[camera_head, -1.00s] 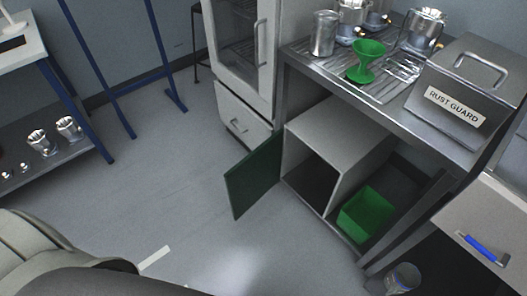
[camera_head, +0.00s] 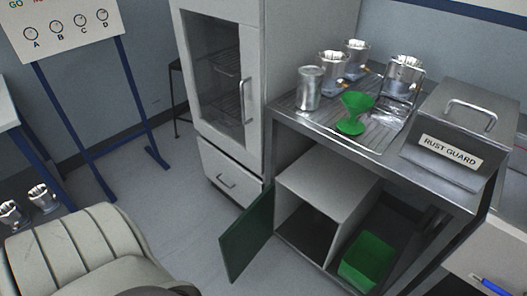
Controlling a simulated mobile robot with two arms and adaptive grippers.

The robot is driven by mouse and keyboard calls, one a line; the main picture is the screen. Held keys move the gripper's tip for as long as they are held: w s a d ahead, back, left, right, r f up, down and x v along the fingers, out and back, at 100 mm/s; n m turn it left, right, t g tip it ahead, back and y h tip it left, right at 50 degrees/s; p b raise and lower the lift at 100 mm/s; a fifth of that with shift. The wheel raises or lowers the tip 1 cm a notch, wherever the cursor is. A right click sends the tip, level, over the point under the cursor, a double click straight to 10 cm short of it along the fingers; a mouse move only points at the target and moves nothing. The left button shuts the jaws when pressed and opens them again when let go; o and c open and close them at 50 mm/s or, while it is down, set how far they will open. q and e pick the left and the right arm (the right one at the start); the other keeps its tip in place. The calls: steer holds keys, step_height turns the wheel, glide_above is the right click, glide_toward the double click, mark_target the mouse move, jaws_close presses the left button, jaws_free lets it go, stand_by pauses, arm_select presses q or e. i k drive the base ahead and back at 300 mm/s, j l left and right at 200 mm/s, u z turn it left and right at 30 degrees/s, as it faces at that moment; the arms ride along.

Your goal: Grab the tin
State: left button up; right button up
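A plain silver metal tin (camera_head: 308,88), a closed-looking cylinder, stands upright at the left end of the metal workbench top (camera_head: 344,142). It is left of the green funnel (camera_head: 354,112) and in front of the shiny machined housings (camera_head: 333,67). Neither of my grippers shows in the head view, so I cannot see whether they are open or shut.
A box labelled RUST GUARD (camera_head: 454,133) stands on the bench's right side. Below are an open cabinet (camera_head: 327,182) with its green door (camera_head: 246,232) swung out and a green bin (camera_head: 367,262). A tall glass-door cabinet (camera_head: 223,83) adjoins the bench's left. A padded chair back (camera_head: 80,255) fills the lower left.

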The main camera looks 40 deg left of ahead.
mark_target(311, 78)
steer(key=j+z, duration=0.1)
steer(key=j, duration=0.4)
steer(key=k+j+z, duration=0.15)
steer(key=j, duration=0.3)
steer(key=j+z, duration=0.1)
steer(key=j, duration=0.4)
steer(key=k+j+z, duration=0.1)
steer(key=j, duration=0.35)
steer(key=k+j+z, duration=0.1)
steer(key=j, duration=0.35)
steer(key=k+j, duration=0.1)
steer(key=j, duration=0.2)
steer(key=k+j, duration=0.1)
steer(key=j, duration=0.25)
steer(key=k+j, duration=0.1)
steer(key=j, duration=0.2)
